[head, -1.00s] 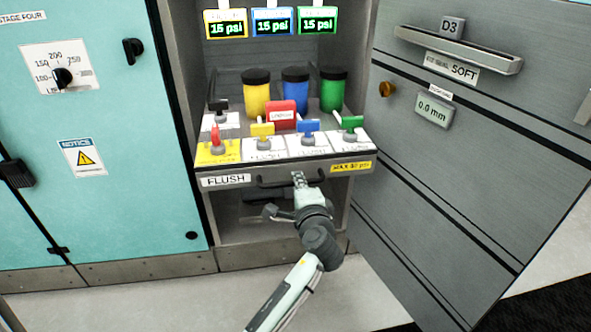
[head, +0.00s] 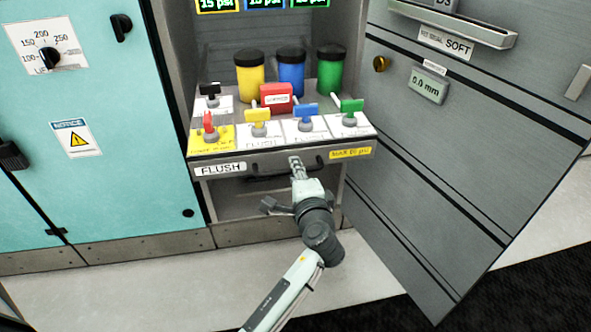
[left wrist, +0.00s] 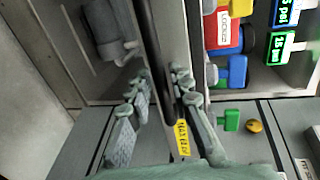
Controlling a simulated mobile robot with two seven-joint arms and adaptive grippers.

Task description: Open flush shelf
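The flush shelf (head: 232,161) is a grey drawer front labelled FLUSH, standing out from the open cabinet. Its dark bar handle (head: 266,176) runs across the front. In the left wrist view the dark handle (left wrist: 160,60) runs between the fingers of my left gripper (left wrist: 163,82). The fingers close in on it from both sides; the exact contact is hard to make out. My right gripper is not in view.
The shelf carries red, yellow, blue and green valves (head: 306,113), a red block (head: 276,97) and yellow, blue and green bottles (head: 291,73). A large grey door (head: 450,170) stands open at right. Teal cabinets (head: 90,180) flank the left. Floor (head: 130,295) in front is clear.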

